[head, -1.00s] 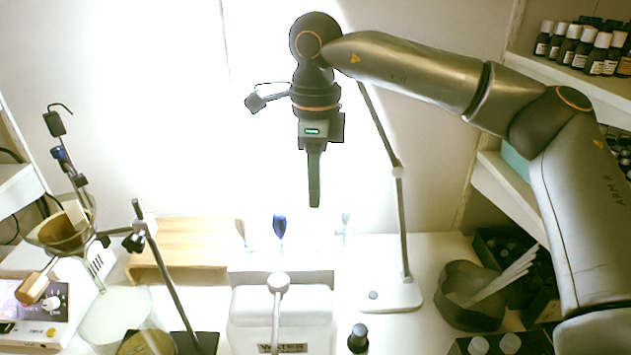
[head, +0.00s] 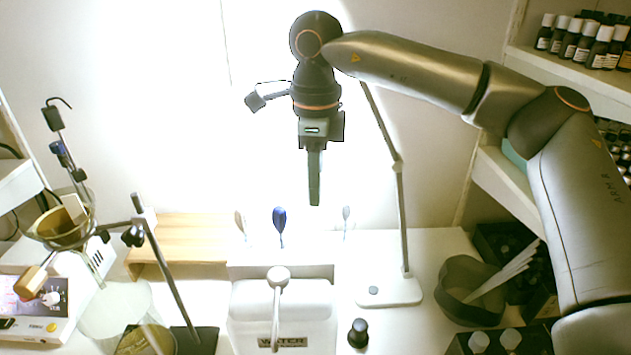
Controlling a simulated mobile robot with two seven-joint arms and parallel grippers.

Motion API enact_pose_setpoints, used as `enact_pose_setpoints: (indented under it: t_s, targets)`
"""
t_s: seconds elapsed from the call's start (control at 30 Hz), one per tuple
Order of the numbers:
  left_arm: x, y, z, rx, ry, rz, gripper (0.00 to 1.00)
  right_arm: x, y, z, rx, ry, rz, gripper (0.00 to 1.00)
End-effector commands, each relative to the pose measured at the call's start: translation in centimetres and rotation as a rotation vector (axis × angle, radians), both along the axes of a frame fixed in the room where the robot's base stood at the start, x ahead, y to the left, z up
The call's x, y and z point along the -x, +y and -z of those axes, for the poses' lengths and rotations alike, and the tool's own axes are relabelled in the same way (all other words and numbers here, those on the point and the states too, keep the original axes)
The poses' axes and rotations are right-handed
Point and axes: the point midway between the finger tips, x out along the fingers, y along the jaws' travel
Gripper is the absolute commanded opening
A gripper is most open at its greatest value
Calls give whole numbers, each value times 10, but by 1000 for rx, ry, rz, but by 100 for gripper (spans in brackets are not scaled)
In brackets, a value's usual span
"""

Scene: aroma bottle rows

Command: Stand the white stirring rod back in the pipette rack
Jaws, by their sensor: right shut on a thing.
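My right gripper (head: 314,190) hangs fingers down in front of the bright back wall, above the middle of the bench. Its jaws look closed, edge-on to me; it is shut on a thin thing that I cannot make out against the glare. I cannot pick out the white stirring rod for certain. What seems to be the pipette rack (head: 282,271) is the pale stand below the gripper, with a blue-headed tool (head: 280,222) upright at its back. A brownish head (head: 240,221) and a pale head (head: 346,216) flank it. The left gripper is not in view.
A WATER container (head: 305,335) stands in front. A lamp (head: 398,200) rises on the right, beside a dark pot (head: 462,300) with white strips. A clamp stand (head: 168,270) and glassware are left. A wooden riser (head: 190,230) stands behind.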

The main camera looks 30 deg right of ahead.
Motion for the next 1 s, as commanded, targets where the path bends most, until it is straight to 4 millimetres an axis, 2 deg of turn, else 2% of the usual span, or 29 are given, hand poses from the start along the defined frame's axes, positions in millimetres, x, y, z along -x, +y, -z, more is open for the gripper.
enact_pose_setpoints:
  t_s: [0.37,1.0]
  targets:
    - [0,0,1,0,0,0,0,0,0,1,1,-1,0,0]
    - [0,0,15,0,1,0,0,0,0,20,0,-1,0,0]
